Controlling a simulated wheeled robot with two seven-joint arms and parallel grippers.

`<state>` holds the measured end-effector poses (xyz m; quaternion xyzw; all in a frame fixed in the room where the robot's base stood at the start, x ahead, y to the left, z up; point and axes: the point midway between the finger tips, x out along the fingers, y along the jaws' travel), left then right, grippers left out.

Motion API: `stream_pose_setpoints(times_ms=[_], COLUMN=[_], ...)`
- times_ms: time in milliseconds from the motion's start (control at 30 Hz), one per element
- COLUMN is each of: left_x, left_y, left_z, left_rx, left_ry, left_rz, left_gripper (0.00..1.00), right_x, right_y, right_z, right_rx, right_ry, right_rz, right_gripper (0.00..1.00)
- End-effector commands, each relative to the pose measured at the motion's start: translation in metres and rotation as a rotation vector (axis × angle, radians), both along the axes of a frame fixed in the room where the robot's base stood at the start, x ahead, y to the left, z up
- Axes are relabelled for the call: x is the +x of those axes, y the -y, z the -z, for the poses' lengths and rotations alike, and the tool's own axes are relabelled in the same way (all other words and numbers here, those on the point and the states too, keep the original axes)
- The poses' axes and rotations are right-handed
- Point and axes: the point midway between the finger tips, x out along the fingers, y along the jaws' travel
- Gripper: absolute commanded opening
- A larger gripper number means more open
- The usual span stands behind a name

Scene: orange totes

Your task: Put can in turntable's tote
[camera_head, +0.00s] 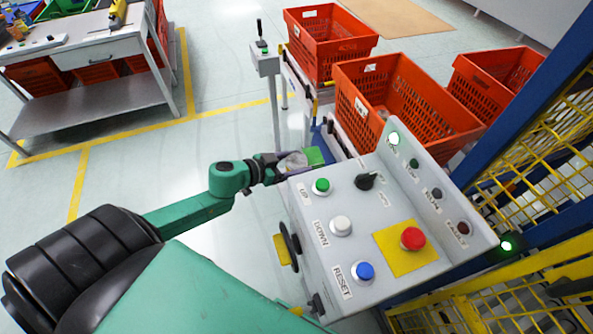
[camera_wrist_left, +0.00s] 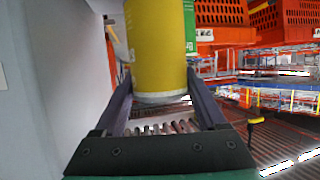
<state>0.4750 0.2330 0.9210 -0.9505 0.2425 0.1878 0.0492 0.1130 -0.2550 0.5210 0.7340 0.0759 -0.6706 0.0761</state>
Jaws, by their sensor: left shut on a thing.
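My left gripper (camera_head: 279,166) is beside the far left corner of the grey control box. It is shut on a yellow can with a green part on its right side, and the can (camera_wrist_left: 157,45) stands upright between the two fingers (camera_wrist_left: 160,100) in the left wrist view. In the head view the can is small and partly covered by the gripper. Three orange-red totes stand beyond: a far one (camera_head: 328,50), a large middle one (camera_head: 418,112) and a right one (camera_head: 480,98). I cannot tell which is the turntable's. My right gripper is not in view.
The grey control box (camera_head: 375,268) with coloured buttons stands close on the right. A grey post with a small box (camera_head: 264,62) stands behind the gripper. A workbench (camera_head: 90,45) is at the far left. Yellow mesh fencing (camera_head: 540,150) closes the right. The left floor is open.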

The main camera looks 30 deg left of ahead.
Motion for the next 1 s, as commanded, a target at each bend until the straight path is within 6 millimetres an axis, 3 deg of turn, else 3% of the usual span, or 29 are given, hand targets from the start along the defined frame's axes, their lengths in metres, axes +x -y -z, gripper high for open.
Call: stream_pose_setpoints(times_ms=[133, 500, 533, 567, 867, 1000], left_x=[0.000, 0.000, 0.000, 0.000, 0.000, -0.012], left_y=[0.000, 0.000, 0.000, 0.000, 0.000, -0.005], left_z=[0.029, 0.036, 0.035, 0.035, 0.032, 0.029], left_rx=[-0.004, -0.002, -0.001, -0.001, -0.001, 0.000], left_ry=[0.000, 0.000, -0.002, -0.002, -0.002, -0.005], left_rz=[-0.002, 0.001, 0.001, 0.001, 0.001, 0.000], left_gripper=[0.00, 0.00, 0.85, 0.97, 1.00, 1.00], right_x=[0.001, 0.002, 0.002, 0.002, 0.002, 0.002], right_y=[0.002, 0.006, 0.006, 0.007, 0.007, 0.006], right_z=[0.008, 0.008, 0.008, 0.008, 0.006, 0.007], right_rx=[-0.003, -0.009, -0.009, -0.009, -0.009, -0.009], right_ry=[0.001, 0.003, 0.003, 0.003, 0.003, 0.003], right_rz=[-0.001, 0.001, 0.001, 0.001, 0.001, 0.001], right_gripper=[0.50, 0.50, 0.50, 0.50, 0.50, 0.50])
